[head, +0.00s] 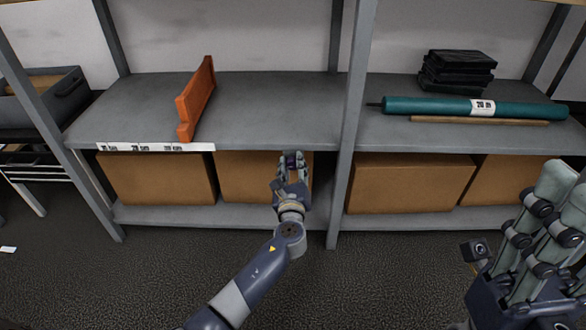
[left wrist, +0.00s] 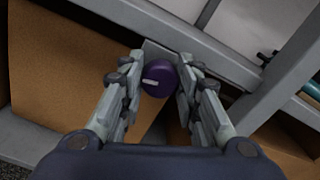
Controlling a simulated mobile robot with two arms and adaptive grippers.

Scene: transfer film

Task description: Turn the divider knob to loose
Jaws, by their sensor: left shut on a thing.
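The divider knob (left wrist: 158,79) is purple and round with a pale pointer bar. It sits on a grey plate at the shelf's front edge. My left gripper (left wrist: 160,82) has its fingers on both sides of the knob and is shut on it. In the head view my left gripper (head: 291,165) covers most of the knob. The orange divider (head: 196,100) stands upright on the left shelf, apart from the gripper. My right gripper (head: 520,215) is at the lower right, fingers spread open and empty, away from the shelf.
A label strip (head: 155,147) runs along the left shelf's front edge. A teal roll (head: 430,105), a thin brown tube (head: 480,121) and black cases (head: 456,72) lie on the right shelf. Cardboard boxes (head: 410,183) fill the lower shelf. A grey post (head: 350,120) stands right of my left gripper.

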